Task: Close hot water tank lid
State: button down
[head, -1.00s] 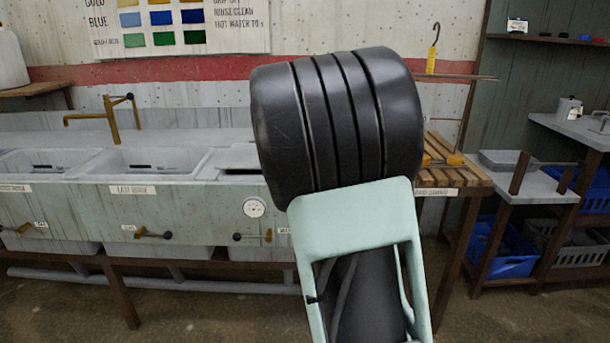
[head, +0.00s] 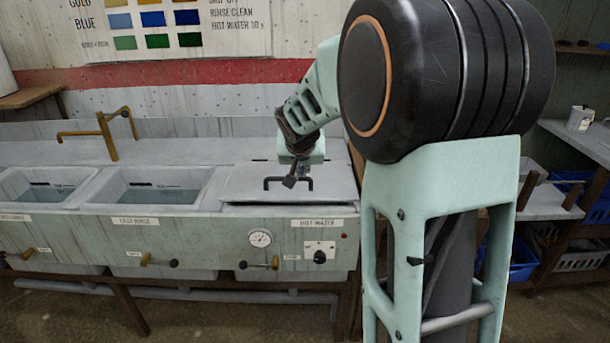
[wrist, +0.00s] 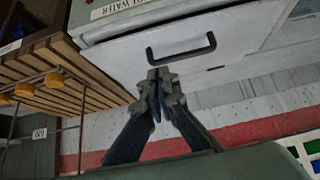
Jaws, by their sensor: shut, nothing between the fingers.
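The hot water tank lid (head: 245,190) is a grey panel with a dark bar handle (head: 269,184). It lies flat or nearly flat over the right-hand tank, above the HOT WATER label; I cannot tell whether a small gap is left at its edge. My gripper (head: 290,182) is shut and empty, pointing down over the lid near the handle. In the wrist view the closed fingertips (wrist: 157,84) are beside the handle (wrist: 181,56), with the pale lid (wrist: 235,50) behind; contact is unclear.
Two open rinse basins (head: 150,188) are to the left, with a brass tap (head: 104,135) behind. A dial (head: 259,238) and valve handles line the front panel. A slatted wooden rack (wrist: 65,65) stands beside the tank. Shelves with blue crates are at the right.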

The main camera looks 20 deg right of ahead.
send_over(302, 197)
jog(key=s, duration=0.2)
notch_tip(302, 197, down, 8)
jog(key=shift+s+a+f+b, duration=0.1)
jog(key=shift+a+f+b, duration=0.1)
jog(key=shift+f+b, duration=0.3)
jog(key=shift+s+a+f+b, duration=0.15)
jog(key=shift+f+b, duration=0.2)
jog(key=shift+f, duration=0.95)
jog(key=shift+f+b, duration=0.1)
jog(key=shift+b, duration=0.2)
notch_tip(302, 197, down, 3)
jog(key=b, duration=0.3)
jog(key=shift+s+a+f+b, duration=0.1)
jog(key=shift+s+f+b, duration=0.05)
jog(key=shift+b, duration=0.25)
